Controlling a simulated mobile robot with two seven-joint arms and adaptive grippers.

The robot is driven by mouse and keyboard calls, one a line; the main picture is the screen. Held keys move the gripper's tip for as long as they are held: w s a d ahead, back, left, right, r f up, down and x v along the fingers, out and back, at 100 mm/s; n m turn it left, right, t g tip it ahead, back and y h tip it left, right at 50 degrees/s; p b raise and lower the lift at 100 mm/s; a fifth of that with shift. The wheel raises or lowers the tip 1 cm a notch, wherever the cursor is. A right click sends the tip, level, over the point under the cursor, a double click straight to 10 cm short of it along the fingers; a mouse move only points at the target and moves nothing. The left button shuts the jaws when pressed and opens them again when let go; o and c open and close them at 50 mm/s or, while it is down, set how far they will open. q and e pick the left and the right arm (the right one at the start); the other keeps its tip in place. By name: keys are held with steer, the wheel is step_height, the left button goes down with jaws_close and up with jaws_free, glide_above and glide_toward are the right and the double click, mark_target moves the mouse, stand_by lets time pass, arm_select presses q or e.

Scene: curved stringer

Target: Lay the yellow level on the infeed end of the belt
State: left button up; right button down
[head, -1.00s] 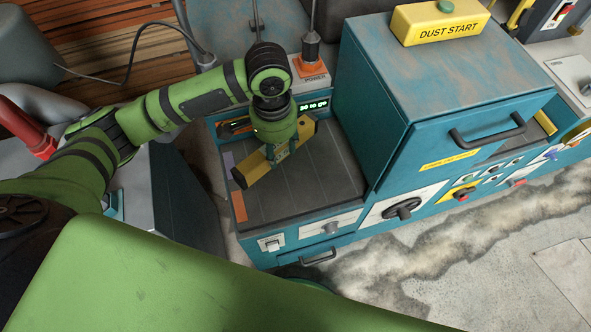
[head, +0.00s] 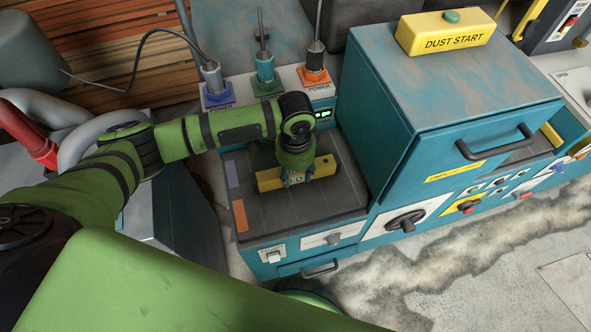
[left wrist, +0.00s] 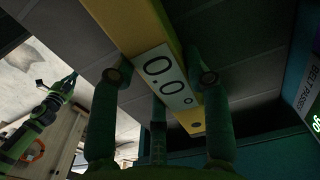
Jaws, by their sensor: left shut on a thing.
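The yellow level (head: 268,181) is a long bar with a "0.0°" display, which shows in the left wrist view (left wrist: 165,78). My left gripper (head: 297,179) is shut on its middle, with fingers on both sides of the bar. The level lies crosswise over the dark grey belt (head: 290,216) of the teal machine, between the belt's left end and the big teal housing. I cannot tell whether it touches the belt. A green arm, my right one, shows in the left wrist view with its gripper (left wrist: 69,82), too small to read.
A purple patch (head: 232,174) and an orange patch (head: 240,215) mark the belt's left edge. The teal housing (head: 445,115) rises at the right. Power plugs (head: 265,78) stand behind the belt. The front part of the belt is clear.

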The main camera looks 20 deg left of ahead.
arm_select(q)
steer(key=shift+f, duration=0.2)
steer(key=o, duration=1.3)
step_height(320, 180, up, 12)
steer(key=shift+r+b, duration=0.1)
steer(key=shift+b, duration=0.35)
